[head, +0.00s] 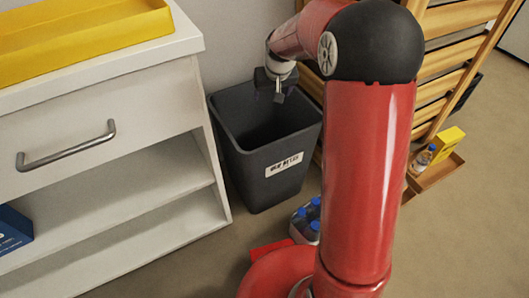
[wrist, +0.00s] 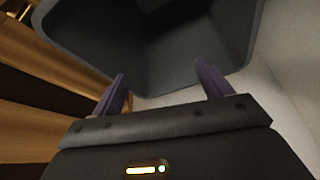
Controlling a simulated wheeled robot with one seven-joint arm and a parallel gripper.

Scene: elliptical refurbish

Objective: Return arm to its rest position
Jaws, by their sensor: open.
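My red arm with its black elbow rises in the middle of the head view and reaches back toward a dark grey bin. My gripper (head: 279,96) is small and partly dark against the bin there, over its opening near the back rim. In the wrist view my gripper (wrist: 164,88) shows two purple-grey fingers held apart, with nothing between them. The bin (head: 262,172) stands on the floor against the wall, with a white label on its front. Its rim and inner wall fill the top of the wrist view (wrist: 90,50). The bin's bottom is too dark to make out.
A white cabinet (head: 110,160) with a drawer handle stands left of the bin, a yellow tray (head: 85,40) on top. Blue-capped bottles (head: 307,220) sit on the floor by my base. A wooden slatted rack (head: 450,60) and a brown tray (head: 435,178) are at the right.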

